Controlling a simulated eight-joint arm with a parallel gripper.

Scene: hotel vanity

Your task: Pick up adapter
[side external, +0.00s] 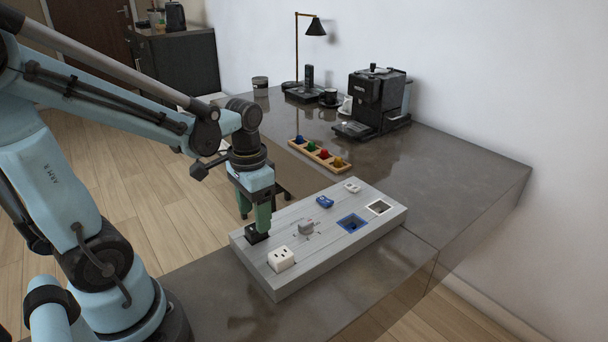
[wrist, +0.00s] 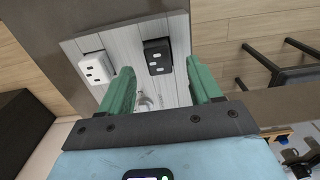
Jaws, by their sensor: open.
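A black block with light slots, likely the adapter (side external: 256,236), stands at the near left edge of a grey board (side external: 330,258). It also shows in the wrist view (wrist: 157,56), seen between the two green fingers. A white block with dark slots (side external: 281,259) sits beside it on the board, and shows left of the left finger in the wrist view (wrist: 95,68). My gripper (side external: 254,222) is open and points down at the black block, its fingers on either side in the picture. I cannot tell whether a finger touches it. The fingers partly hide the block in the side view.
The board also bears a grey piece (side external: 306,228), a blue piece (side external: 324,202), a small white piece (side external: 352,187), a blue square (side external: 352,223) and a white-framed square (side external: 379,207). Behind are a wooden rack (side external: 320,155) and a coffee machine (side external: 377,100). The right counter is clear.

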